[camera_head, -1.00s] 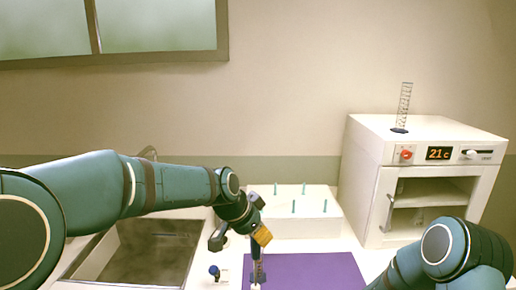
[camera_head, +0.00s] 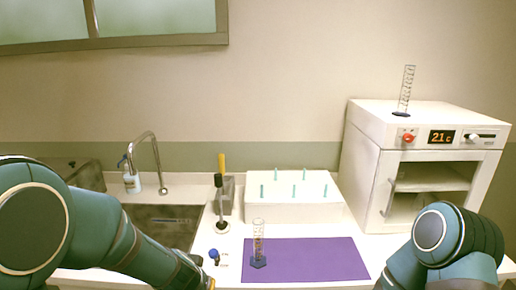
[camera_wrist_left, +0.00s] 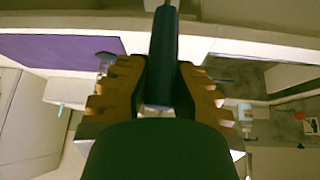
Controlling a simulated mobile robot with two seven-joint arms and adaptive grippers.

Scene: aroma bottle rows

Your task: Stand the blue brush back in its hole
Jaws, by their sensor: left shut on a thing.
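My left gripper (camera_wrist_left: 160,85) is shut on a dark blue-grey rod, which I take for the handle of the blue brush (camera_wrist_left: 163,50). The rod runs out of the top of the left wrist view, so its far end is hidden. In the head view only a bit of orange finger shows at the bottom edge, and the brush cannot be seen. A grey block holder (camera_head: 229,186) stands behind the sink's right edge, with a yellow-handled brush (camera_head: 222,163) upright at it. Its holes cannot be made out. My right gripper is out of view.
A clear graduated cylinder (camera_head: 258,240) stands on the purple mat (camera_head: 315,258). A dark stand with a round base (camera_head: 222,226) is in front of the holder. A blue-capped item (camera_head: 214,256) is nearby. A white peg box (camera_head: 290,209), sink (camera_head: 160,232) and oven (camera_head: 425,130) surround the counter.

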